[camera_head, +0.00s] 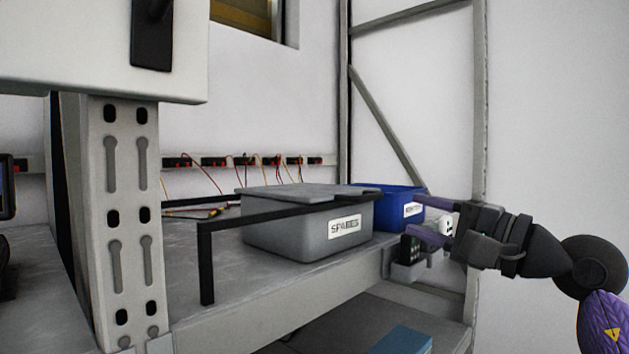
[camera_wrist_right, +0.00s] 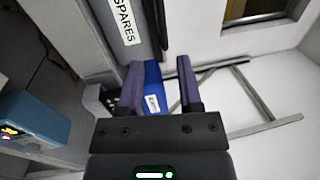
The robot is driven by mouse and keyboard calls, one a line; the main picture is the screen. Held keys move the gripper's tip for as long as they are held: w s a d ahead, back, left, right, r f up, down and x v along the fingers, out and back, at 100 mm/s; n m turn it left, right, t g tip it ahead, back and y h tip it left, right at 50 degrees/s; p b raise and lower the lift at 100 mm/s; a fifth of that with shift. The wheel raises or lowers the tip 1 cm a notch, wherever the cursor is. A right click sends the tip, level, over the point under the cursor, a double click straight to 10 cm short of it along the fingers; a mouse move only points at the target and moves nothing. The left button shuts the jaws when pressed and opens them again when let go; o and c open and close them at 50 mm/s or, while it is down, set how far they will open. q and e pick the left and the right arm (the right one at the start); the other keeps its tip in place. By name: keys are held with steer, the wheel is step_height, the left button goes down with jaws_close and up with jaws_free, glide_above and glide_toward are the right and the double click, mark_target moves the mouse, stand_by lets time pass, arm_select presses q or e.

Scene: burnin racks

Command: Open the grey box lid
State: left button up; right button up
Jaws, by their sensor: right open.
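The grey box (camera_head: 285,235), labelled SPARES, stands on the grey shelf behind a black rail. Its lid (camera_head: 285,192) lies over the top and looks closed; the rail crosses in front of part of it. My right gripper (camera_head: 419,217) is open, at the right of the box and in front of the blue bin, apart from the lid. In the right wrist view, the open purple fingers (camera_wrist_right: 160,64) have nothing clearly held between them, and the grey box (camera_wrist_right: 95,30) shows at upper left. My left gripper is not in view.
A blue bin (camera_head: 385,203) stands right of the grey box. The black rail (camera_head: 270,213) runs along the shelf front (camera_head: 220,320). A perforated upright (camera_head: 128,220) stands at left. Thin wires hang from a socket strip (camera_head: 245,160) behind. A blue item (camera_head: 402,341) sits lower down.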

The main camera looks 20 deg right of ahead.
mark_target(371, 199)
steer(key=p+x, duration=0.2)
steer(key=x, duration=0.1)
steer(key=p+x, duration=0.4)
steer(key=x, duration=0.1)
steer(key=shift+w+a+r, duration=0.1)
steer(key=shift+a+r, duration=0.2)
steer(key=shift+a, duration=0.1)
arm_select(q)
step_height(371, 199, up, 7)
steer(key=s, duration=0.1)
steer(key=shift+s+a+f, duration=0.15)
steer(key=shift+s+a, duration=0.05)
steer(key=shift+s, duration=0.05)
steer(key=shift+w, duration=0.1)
arm_select(e)
steer(key=shift+f, duration=0.1)
steer(key=shift+w, duration=0.1)
jaws_close()
